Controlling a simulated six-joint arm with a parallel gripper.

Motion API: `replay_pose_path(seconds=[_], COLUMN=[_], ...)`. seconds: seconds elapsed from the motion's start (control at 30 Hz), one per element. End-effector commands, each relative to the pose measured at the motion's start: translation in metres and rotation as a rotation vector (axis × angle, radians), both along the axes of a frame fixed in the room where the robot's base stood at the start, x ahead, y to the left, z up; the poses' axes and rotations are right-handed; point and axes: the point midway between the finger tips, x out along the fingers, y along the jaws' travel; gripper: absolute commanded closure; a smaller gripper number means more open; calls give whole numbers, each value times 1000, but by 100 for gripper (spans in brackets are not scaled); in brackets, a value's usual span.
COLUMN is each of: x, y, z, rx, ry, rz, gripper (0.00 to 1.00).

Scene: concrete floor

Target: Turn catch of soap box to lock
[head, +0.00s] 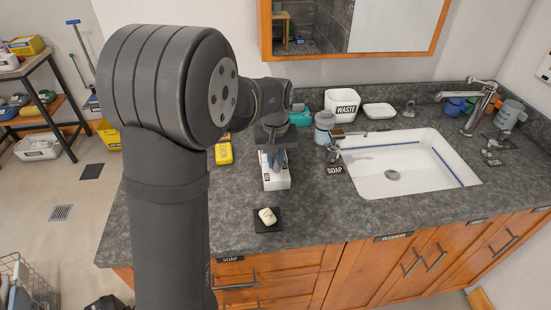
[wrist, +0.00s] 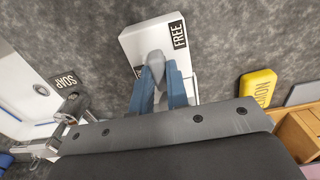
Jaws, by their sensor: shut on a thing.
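The soap box (head: 276,183) is a small white box on the grey counter, left of the sink. In the wrist view its white top (wrist: 140,42) shows a black label reading FREE, with a second label partly hidden by my fingers. A grey catch (wrist: 156,58) stands on the box and points toward the FREE side. My gripper (head: 276,158) is over the box, its blue fingers (wrist: 162,85) closed on both sides of the catch. The lower part of the catch and the near part of the box are hidden by the gripper.
A soap bar (head: 267,216) lies on a black pad in front of the box. A yellow block (head: 223,153) sits to the left. The white sink (head: 400,175) and a dispenser (head: 325,127) are to the right.

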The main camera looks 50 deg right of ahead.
Motion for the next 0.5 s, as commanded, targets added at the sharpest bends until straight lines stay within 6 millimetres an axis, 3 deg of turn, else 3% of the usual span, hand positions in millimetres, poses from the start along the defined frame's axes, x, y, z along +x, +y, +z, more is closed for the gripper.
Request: replay_pose_path(seconds=[0.17, 0.2, 0.3, 0.5], x=[0, 0, 0, 0], y=[0, 0, 0, 0], z=[1, 1, 1, 0], rx=[-1, -1, -1, -1], ry=[-1, -1, -1, -1], rz=[-1, -1, -1, -1], gripper=[100, 82, 64, 64])
